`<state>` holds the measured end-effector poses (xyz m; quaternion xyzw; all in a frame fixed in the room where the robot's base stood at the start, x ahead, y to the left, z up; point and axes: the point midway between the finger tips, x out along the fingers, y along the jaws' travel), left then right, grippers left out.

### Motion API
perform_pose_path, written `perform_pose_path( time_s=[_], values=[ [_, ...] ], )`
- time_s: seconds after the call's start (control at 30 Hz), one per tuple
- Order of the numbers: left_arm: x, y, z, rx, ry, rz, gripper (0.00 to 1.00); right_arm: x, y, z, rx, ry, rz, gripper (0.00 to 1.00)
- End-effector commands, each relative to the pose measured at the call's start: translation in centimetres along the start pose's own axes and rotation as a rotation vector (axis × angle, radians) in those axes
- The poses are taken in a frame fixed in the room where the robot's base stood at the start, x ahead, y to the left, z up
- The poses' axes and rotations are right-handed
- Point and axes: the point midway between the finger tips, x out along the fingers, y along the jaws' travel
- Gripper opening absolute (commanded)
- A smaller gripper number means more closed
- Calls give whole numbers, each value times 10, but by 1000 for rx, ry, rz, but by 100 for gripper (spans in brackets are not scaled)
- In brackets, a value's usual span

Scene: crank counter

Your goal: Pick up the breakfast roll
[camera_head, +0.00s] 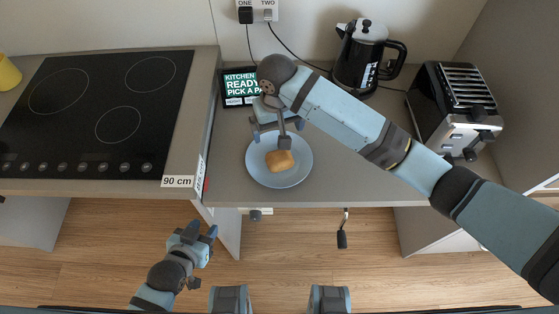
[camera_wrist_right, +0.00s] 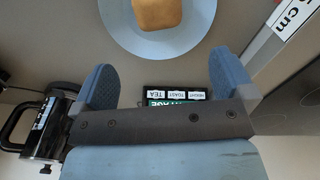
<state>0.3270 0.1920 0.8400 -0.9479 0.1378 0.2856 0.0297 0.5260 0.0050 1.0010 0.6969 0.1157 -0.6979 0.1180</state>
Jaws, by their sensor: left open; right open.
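The breakfast roll (camera_head: 280,160) is a small golden-brown block on a light blue plate (camera_head: 262,175) on the counter. In the right wrist view the roll (camera_wrist_right: 157,13) lies on the plate (camera_wrist_right: 190,38) at the top, beyond my fingertips. My right gripper (camera_head: 278,132) is over the back part of the plate, just behind the roll. Its blue fingers (camera_wrist_right: 166,82) are open with nothing between them, and they are apart from the roll. My left gripper (camera_head: 205,236) is open and empty, low in front of the counter.
A screen (camera_head: 238,82) stands behind the plate, partly hidden by my right arm. A kettle (camera_head: 357,60) and a toaster (camera_head: 455,110) stand to the right. A black hob (camera_head: 95,110) lies left. A crank (camera_head: 342,238) hangs below the counter's front edge.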

Motion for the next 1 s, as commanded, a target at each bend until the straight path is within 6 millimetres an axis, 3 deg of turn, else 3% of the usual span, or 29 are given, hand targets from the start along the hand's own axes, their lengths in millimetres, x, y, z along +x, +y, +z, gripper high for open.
perform_pose_path(
  time_s=[0.3,0.57,0.9,1.0],
  values=[
    [0,-2,-2,1,2,-3,43,61,0,1,0,-2,0,100],
    [0,-2,-1,2,0,-4,43,82,0,0,-1,0,-1,100],
    [-2,-2,-4,2,-2,-4,43,127,3,0,-1,1,-2,100],
    [-2,-2,-4,2,-2,-4,43,131,3,0,-2,2,-2,100]
  ],
)
